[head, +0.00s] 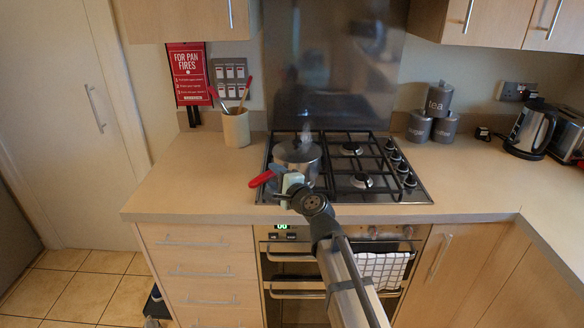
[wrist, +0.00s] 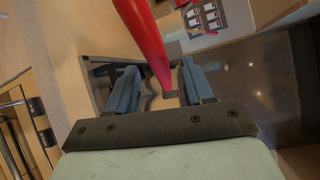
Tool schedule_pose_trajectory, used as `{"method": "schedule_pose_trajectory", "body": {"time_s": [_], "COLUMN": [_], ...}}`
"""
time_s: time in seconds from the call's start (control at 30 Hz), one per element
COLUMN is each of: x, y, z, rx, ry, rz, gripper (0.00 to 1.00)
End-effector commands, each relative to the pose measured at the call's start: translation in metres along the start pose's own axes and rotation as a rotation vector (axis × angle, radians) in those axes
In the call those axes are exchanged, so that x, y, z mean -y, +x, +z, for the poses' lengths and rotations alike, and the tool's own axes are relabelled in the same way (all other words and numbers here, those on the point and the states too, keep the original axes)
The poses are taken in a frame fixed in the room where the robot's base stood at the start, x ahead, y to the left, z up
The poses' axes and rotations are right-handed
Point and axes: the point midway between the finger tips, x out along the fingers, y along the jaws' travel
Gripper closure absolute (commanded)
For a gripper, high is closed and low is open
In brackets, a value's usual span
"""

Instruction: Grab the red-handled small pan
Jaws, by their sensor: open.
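The small pan (head: 298,158) is silver-grey and stands on the left side of the gas hob. Its red handle (head: 262,179) sticks out to the left, towards the front edge of the counter. My gripper (head: 287,183) is right at the handle in the head view and hides part of it and of the pan. In the wrist view the red handle (wrist: 147,38) comes down from the top, and its end lies between the two blue-grey fingers of my open gripper (wrist: 158,72). I cannot tell whether either finger touches it.
The black hob (head: 350,182) has free burners to the right of the pan. A utensil pot (head: 236,130) stands behind left; grey canisters (head: 440,100) and a kettle (head: 530,130) stand right. The counter left of the hob (head: 185,185) is clear. A checked towel (head: 383,270) hangs on the oven.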

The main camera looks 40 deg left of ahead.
Motion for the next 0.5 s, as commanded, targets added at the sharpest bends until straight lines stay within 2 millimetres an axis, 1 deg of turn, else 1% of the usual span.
{"method": "schedule_pose_trajectory", "body": {"time_s": [0.3,0.4,0.5], "x": [0.000,0.000,0.000], "y": [0.041,0.048,0.048], "z": [-0.001,-0.001,0.000], "rx": [0.000,0.000,0.000], "ry": [0.000,0.000,0.000], "rz": [0.001,0.000,0.000], "gripper": [0.48,0.48,0.48]}}
